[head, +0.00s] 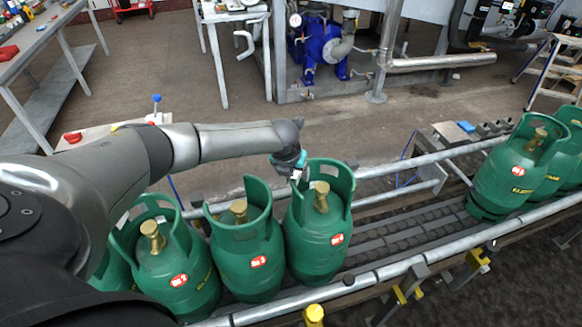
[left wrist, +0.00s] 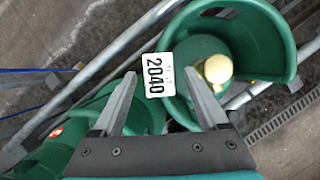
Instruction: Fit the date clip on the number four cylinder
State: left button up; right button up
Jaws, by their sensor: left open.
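The number four cylinder (head: 318,245) is green with a brass valve (head: 321,197) and a red-and-white label that seems to read No 4. My left gripper (head: 297,170) is above the collar's left side. Its fingers (left wrist: 160,76) are open, one on either side of the clip, with visible gaps. My right gripper is not in view.
Cylinders number three (head: 247,255) and two (head: 178,275) stand close to the left. More green cylinders (head: 512,178) stand further right, with bare rollers (head: 415,230) between. Metal guide rails (head: 400,265) run along both conveyor sides. A blue pump (head: 322,42) stands behind.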

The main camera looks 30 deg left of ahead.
pick_arm(q)
jog(key=p+v, duration=0.4)
jog(key=v, duration=1.1)
